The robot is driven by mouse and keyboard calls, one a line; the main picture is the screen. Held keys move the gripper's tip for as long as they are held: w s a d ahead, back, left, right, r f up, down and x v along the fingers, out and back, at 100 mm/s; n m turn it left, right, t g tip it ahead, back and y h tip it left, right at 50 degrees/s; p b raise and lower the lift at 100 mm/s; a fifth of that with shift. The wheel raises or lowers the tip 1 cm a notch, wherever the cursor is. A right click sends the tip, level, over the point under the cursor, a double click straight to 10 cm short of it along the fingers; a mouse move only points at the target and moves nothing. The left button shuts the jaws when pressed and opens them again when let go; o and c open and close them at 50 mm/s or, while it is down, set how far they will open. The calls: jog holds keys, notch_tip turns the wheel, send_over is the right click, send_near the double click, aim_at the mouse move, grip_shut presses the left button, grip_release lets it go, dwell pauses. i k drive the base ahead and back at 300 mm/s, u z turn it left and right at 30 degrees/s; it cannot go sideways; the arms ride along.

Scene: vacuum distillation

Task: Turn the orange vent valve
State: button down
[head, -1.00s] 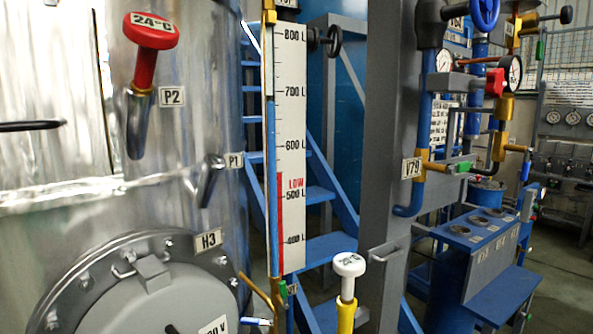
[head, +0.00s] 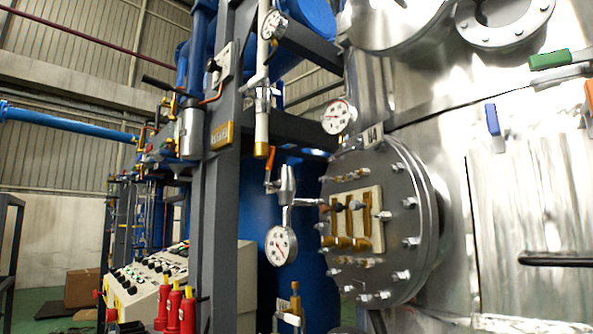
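A small orange valve handle (head: 270,163) hangs on the thin vertical pipework left of the round tank flange, above a gauge. A second orange handle (head: 589,95) is cut off at the right edge, on the steel tank. I cannot tell from the picture which one is the vent valve. My gripper is not in view.
The steel tank (head: 500,190) fills the right side, with a bolted round flange (head: 405,235), a blue handle (head: 492,119), a green handle (head: 549,60) and a black bar (head: 555,259). A grey post (head: 222,220), control console (head: 150,285) and red cylinders (head: 174,308) stand left.

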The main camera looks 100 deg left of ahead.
aim_at(269, 161)
jog(key=u, duration=3.85)
jog(key=k, duration=0.75)
jog(key=u, duration=0.1)
jog(key=i, duration=0.5)
jog(key=z, duration=0.05)
